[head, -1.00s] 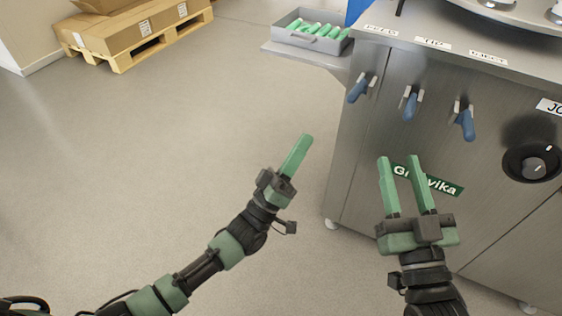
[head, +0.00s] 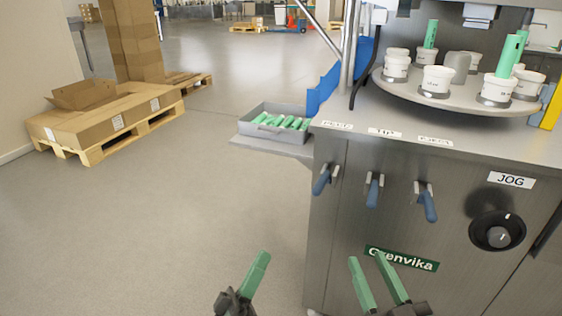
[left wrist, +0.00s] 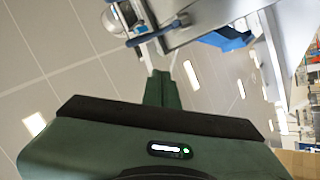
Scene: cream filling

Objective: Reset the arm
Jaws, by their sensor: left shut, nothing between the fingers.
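My left gripper (head: 259,268) is low in the head view, over the floor left of the steel machine. Its green fingers are together with nothing between them; they also show shut in the left wrist view (left wrist: 162,88). My right gripper (head: 366,258) is at the bottom of the head view, in front of the machine's front panel near the green Grenvika label (head: 402,258). Its two fingers are apart and empty. Most of both arms is below the picture.
The steel machine (head: 375,228) has several blue-handled levers (head: 373,190) and a black JOG knob (head: 497,232). White cups stand on its round turntable (head: 455,103). A grey tray (head: 247,128) of green sticks sits on a side shelf. Cartons on a pallet (head: 100,150) stand left. Floor between is clear.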

